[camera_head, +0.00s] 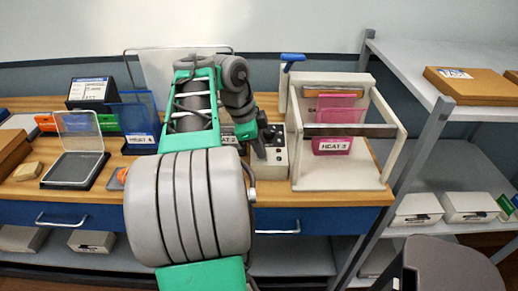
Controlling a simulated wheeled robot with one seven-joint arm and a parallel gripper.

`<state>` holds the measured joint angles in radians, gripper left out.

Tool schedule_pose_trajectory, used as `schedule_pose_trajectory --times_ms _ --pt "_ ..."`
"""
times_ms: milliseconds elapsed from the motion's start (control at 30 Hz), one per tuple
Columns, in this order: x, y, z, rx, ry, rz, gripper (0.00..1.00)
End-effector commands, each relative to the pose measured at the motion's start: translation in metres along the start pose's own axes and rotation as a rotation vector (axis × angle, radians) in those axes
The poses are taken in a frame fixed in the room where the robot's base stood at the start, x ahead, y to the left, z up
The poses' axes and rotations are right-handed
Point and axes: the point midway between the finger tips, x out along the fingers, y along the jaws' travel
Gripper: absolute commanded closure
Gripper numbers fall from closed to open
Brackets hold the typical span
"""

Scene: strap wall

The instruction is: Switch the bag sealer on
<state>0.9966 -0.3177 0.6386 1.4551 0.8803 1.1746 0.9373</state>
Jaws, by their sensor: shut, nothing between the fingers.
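A cream machine, which looks like the bag sealer (386,118), stands on the right of the bench. A blue-topped lever (292,60) rises at its left, and a pink packet (333,145) shows inside its frame. A small cream control box with dark knobs or switches (279,172) sits at its left. My gripper (260,152) is shut and empty, pointing down at this box. It overlaps the box in the picture; I cannot tell if it touches. My arm hides part of the box, and the switch position is too small to read.
The wooden bench (110,205) also carries a clear-lidded tray (75,165), a blue holder (136,118) and a dark labelled box (90,92) at left. A grey shelf rack (405,165) stands close on the right. A dark grey object (430,265) fills the lower right.

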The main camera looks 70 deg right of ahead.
Motion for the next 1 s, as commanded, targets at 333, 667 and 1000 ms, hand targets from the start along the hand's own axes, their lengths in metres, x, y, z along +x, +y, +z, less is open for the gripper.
schedule_pose_trajectory --times_ms 333,667,1000 --pt "0.006 -0.009 0.002 -0.014 0.005 0.002 1.00" --pt "-0.027 -0.009 -0.005 -0.014 0.003 -0.005 1.00" --pt "-0.111 -0.011 -0.010 -0.011 0.003 -0.016 1.00"
